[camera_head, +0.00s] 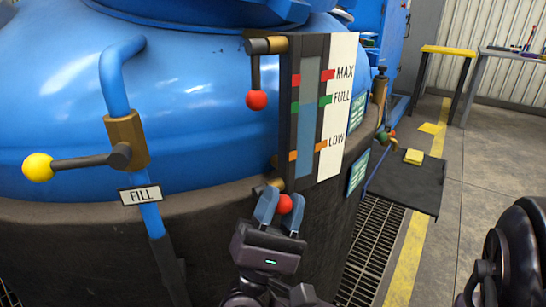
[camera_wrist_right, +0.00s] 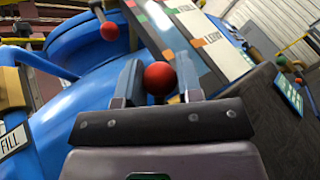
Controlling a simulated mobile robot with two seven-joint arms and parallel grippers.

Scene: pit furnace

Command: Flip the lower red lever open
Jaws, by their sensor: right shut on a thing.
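The lower red lever's ball knob (camera_head: 285,203) is at the foot of the level gauge (camera_head: 307,120), near a brass fitting. My right gripper (camera_head: 280,208) has its two blue-grey fingers on either side of this red knob and is shut on it. In the right wrist view the red knob (camera_wrist_right: 159,78) sits between the fingertips. The gripper hides most of the lever's arm. The upper red lever (camera_head: 256,99) hangs straight down from its brass fitting at the gauge's top. My left gripper is not in view.
A yellow-knobbed lever (camera_head: 38,167) sticks out left from the blue FILL pipe (camera_head: 115,85). The blue furnace vessel (camera_head: 190,90) fills the back. A dark shelf (camera_head: 405,180) with a yellow block stands right, beside a floor grate (camera_head: 372,245). Open floor lies farther right.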

